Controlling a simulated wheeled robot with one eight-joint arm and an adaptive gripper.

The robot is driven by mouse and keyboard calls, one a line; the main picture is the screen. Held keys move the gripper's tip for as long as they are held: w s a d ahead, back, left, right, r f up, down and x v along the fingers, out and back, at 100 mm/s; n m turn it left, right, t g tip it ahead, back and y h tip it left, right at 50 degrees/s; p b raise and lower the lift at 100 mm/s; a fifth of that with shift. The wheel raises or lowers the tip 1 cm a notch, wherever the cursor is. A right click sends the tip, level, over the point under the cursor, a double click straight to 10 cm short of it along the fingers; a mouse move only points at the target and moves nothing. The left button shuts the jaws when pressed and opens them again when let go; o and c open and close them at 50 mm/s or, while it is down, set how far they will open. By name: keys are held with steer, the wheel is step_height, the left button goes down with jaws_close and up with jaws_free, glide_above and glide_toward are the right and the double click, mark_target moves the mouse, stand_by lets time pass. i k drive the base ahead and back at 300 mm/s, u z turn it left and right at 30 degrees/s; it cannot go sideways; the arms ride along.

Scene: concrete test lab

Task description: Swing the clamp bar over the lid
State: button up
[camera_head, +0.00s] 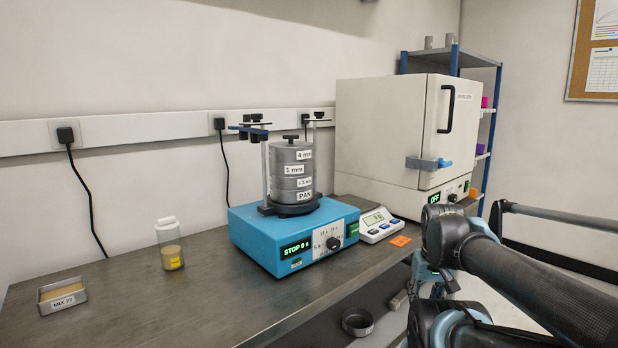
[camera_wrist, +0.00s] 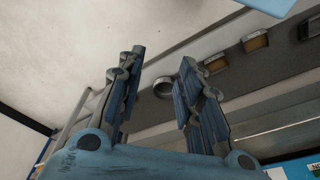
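The blue sieve shaker (camera_head: 285,240) stands on the bench with a stack of grey sieves (camera_head: 291,170) between two posts. The lid (camera_head: 291,147) with its black knob tops the stack. The dark clamp bar (camera_head: 252,131) sits at the top of the left post, with a blue end pointing left; it lies off the lid's middle, to the left. My gripper (camera_wrist: 160,75) is open and empty in the wrist view, its two fingers well apart. In the head view my arm is at the lower right, away from the shaker; the fingers are not clear there.
A white oven (camera_head: 390,130) with a blue-tipped latch stands right of the shaker. A small scale (camera_head: 380,224) is beside the shaker. A jar (camera_head: 170,244) and a MIX 27 tray (camera_head: 62,297) are at left. A round pan (camera_head: 357,321) lies below the bench top.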

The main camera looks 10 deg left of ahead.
mark_target(243, 130)
steer(key=u, duration=0.8)
steer(key=k, duration=0.55)
steer(key=u, duration=0.35)
steer(key=i, duration=0.55)
steer(key=k, duration=0.5)
steer(key=u, duration=0.15)
steer(key=i, duration=0.15)
steer(key=z, duration=0.05)
